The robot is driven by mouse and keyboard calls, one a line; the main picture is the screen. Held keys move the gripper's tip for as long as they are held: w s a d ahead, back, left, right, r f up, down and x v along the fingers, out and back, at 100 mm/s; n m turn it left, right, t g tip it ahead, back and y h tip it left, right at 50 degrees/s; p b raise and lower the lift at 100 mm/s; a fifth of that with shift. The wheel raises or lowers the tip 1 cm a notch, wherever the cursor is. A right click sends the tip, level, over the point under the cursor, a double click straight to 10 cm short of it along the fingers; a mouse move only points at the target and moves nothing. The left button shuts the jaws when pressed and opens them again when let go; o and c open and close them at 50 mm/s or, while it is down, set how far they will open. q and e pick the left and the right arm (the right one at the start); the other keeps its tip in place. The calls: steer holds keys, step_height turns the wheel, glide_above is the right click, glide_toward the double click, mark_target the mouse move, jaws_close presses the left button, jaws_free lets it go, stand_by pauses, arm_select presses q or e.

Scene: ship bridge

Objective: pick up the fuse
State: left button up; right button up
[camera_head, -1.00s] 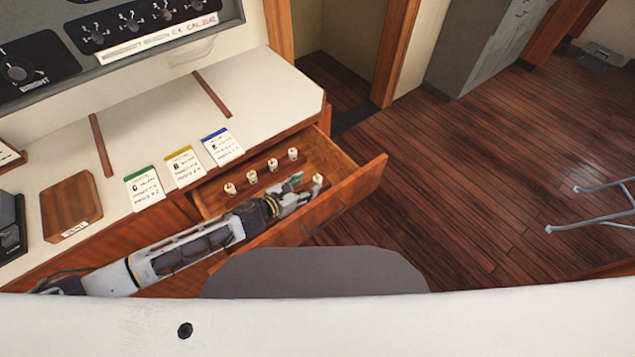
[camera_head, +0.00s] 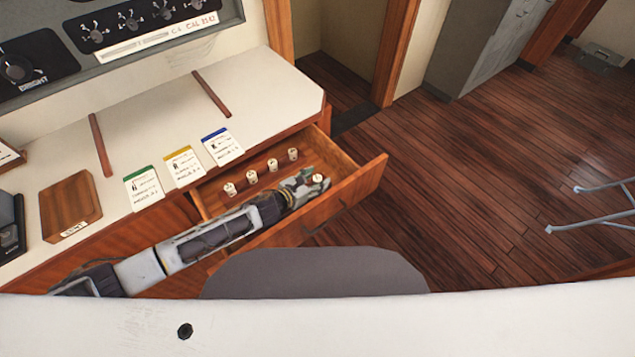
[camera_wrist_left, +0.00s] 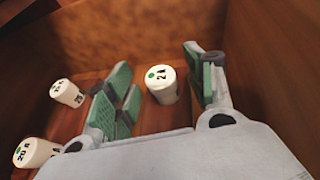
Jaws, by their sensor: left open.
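Several small white fuses stand in an open wooden drawer. One fuse (camera_head: 318,178) stands apart at the drawer's right front, by my left gripper's tip. Other fuses stand in a row behind, such as this one (camera_head: 293,154). My right gripper is not in view.
The drawer's front panel (camera_head: 350,195) and side walls rise close around my left gripper. Two other fuses, one at the left (camera_wrist_left: 66,93) and one below it (camera_wrist_left: 36,153), stand outside the left finger. Green, yellow and blue-topped cards (camera_head: 183,167) lie on the white counter (camera_head: 160,105).

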mark_target(315, 180)
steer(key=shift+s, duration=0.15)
arm_select(q)
steer(key=c, duration=1.1)
steer(key=shift+r, duration=0.15)
steer(key=shift+r, duration=0.45)
step_height(315, 180, up, 7)
steer(key=shift+p, duration=0.8)
steer(key=shift+r, duration=0.9)
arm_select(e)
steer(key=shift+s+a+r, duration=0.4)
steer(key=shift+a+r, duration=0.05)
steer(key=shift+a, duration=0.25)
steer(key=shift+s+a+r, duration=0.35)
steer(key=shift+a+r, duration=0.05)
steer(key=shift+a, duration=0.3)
